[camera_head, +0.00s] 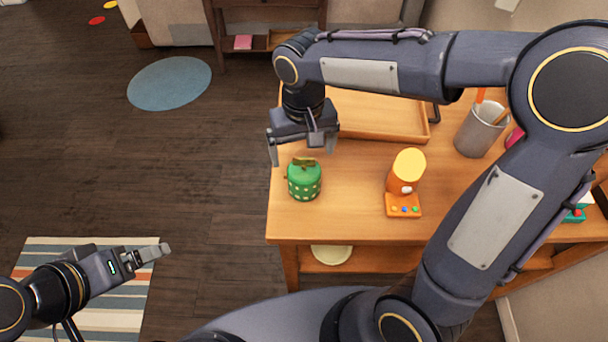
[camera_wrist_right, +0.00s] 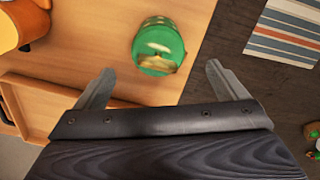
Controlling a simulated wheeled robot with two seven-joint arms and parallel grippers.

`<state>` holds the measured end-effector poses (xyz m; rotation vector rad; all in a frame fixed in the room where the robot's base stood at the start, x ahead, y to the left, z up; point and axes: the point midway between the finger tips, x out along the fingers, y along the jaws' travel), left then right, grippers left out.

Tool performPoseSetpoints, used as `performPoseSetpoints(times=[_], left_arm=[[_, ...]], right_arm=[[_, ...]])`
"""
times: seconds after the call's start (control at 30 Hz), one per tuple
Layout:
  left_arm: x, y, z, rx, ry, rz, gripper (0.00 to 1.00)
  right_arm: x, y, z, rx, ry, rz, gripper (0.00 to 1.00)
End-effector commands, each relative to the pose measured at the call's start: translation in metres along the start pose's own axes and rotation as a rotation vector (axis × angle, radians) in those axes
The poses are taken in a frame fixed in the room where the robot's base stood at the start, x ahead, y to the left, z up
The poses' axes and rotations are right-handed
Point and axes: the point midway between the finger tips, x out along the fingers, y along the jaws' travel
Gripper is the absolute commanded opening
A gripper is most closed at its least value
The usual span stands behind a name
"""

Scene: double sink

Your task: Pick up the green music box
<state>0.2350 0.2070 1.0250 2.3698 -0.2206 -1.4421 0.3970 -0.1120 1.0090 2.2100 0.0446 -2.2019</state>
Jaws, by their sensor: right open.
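The green music box (camera_head: 304,181) is a small round green box with light dots and a brownish-gold piece on top. It stands upright near the left edge of the wooden table. In the right wrist view the music box (camera_wrist_right: 158,46) lies ahead of the fingers, roughly centred between them. My right gripper (camera_head: 303,148) is open and empty, above and just behind the box, apart from it. Its two spread fingers (camera_wrist_right: 155,85) also show in the right wrist view. My left gripper (camera_head: 155,252) is over the floor at the lower left, away from the table; its finger gap is not clear.
An orange toy with a yellow top (camera_head: 405,180) stands right of the music box. A wooden tray (camera_head: 375,130) lies behind, with a grey pencil cup (camera_head: 480,130) at its right. Bare tabletop (camera_head: 345,215) surrounds the box; the table's left edge is close.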

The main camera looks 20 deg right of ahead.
Motion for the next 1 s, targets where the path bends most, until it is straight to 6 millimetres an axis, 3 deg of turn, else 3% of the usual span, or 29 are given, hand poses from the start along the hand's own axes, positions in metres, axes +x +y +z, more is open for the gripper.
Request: performPoseSetpoints(times=[0.53,0.87,1.0], left_arm=[[-0.004,0.002,-0.002,0.000,0.000,0.000,0.85],[-0.004,0.002,-0.002,0.000,0.000,0.000,0.85],[-0.004,0.002,-0.002,0.000,0.000,0.000,0.85]], right_arm=[[0.069,0.002,0.001,-0.003,-0.008,0.007,0.93],[0.078,0.002,0.001,-0.002,-0.004,0.005,0.93],[0.078,0.002,0.001,-0.002,-0.004,0.005,0.76]])
